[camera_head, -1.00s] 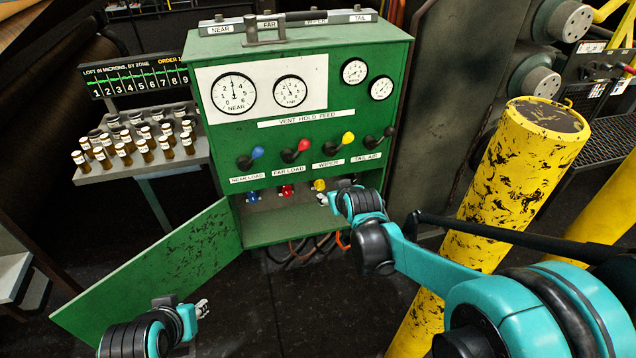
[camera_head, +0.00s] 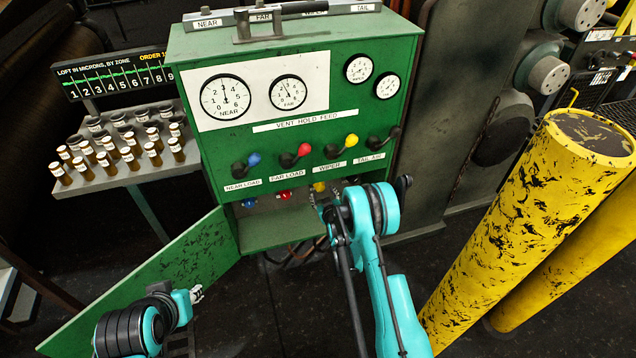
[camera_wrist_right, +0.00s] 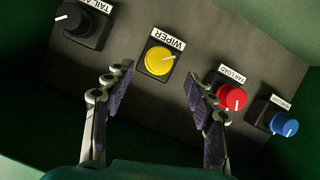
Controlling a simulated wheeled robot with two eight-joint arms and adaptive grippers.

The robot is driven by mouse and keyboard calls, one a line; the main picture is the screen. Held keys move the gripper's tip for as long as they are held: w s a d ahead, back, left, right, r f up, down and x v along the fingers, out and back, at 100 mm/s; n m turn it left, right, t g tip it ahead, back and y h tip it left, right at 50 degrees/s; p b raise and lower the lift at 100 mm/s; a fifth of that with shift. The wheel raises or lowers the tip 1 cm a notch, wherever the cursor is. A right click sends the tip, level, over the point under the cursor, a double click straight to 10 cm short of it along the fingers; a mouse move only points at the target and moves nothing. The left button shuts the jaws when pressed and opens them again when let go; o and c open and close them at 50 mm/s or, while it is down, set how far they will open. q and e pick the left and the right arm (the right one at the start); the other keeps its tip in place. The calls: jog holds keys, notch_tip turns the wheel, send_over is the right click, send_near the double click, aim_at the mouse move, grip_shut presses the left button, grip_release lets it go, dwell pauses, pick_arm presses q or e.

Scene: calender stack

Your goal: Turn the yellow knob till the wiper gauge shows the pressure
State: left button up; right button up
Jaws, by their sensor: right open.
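The yellow knob (camera_wrist_right: 159,60), under a WIPER label, shows upright on its black base in the right wrist view, with a pale pointer line. In the head view the yellow knob (camera_head: 319,187) sits in the open lower bay of the green cabinet, partly hidden by my right arm. My right gripper (camera_wrist_right: 153,82) is open, its two fingers on either side of the knob's line and apart from it. Two small gauges (camera_head: 358,69) and (camera_head: 387,85) sit at the upper right; their labels and needles are too small to read surely.
Red (camera_wrist_right: 231,97), blue (camera_wrist_right: 284,123) and black (camera_wrist_right: 76,19) knobs flank the yellow one. Coloured levers (camera_head: 300,152) line the panel above the bay. The open cabinet door (camera_head: 190,262) juts left near my left gripper. Yellow posts (camera_head: 540,190) stand at right.

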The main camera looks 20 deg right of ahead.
aim_at(320, 189)
jog(key=shift+w+p, duration=0.3)
jog(key=shift+w, duration=0.1)
jog(key=b+x, duration=0.1)
jog(key=x, duration=0.4)
jog(key=shift+f, duration=0.25)
jog(key=shift+w+f, duration=0.1)
jog(key=shift+w, duration=0.6)
jog(key=c, duration=1.2)
jog(key=shift+o, duration=0.2)
jog(key=shift+d, duration=0.1)
